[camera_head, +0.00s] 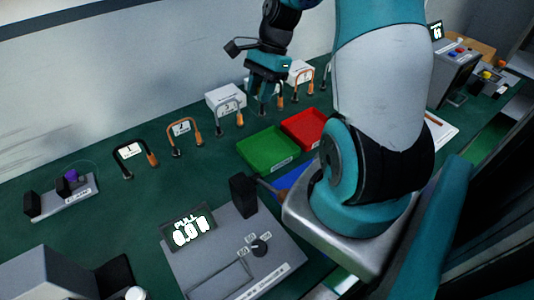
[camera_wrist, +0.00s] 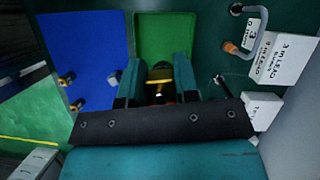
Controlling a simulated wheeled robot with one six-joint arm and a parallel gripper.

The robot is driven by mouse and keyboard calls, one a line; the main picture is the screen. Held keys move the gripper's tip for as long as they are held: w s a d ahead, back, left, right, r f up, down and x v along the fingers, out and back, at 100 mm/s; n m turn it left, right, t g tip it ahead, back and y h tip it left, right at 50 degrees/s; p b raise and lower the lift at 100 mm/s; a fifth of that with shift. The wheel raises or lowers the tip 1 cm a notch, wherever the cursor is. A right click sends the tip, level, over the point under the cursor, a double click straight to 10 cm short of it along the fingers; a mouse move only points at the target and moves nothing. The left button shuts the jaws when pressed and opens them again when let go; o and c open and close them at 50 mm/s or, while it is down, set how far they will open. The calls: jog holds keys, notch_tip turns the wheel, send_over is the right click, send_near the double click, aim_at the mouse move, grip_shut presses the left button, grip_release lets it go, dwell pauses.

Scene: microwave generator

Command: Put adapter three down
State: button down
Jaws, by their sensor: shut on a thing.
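My gripper (camera_wrist: 154,72) is shut on a small dark piece with a gold-yellow band (camera_wrist: 160,76), which I take to be adapter three; no number on it is readable. The gripper also shows in the head view (camera_head: 261,100), pointing down behind the trays, where the held piece cannot be made out. The green tray (camera_head: 267,150) lies in front of it on the bench, and in the wrist view the green tray (camera_wrist: 165,30) shows just beyond the fingers. The blue tray (camera_wrist: 85,45) is left of it, with small gold-ended pieces (camera_wrist: 68,79) at its edge.
A red tray (camera_head: 305,128) sits beside the green one. Several numbered leads, such as lead 1 (camera_head: 133,153), stand along the back with white label boxes (camera_head: 225,97). A grey pull-meter (camera_head: 225,245) is in front. My arm hides much of the right side.

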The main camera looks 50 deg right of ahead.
jog(key=shift+s+d+r+m+t, duration=0.4)
jog(key=shift+d+m, duration=0.05)
jog(key=shift+m, duration=0.55)
notch_tip(320, 180, down, 20)
jog(key=shift+r+p, duration=0.15)
jog(key=shift+p, duration=0.75)
jog(key=c, duration=0.9)
grip_release()
jog(key=shift+o, duration=0.2)
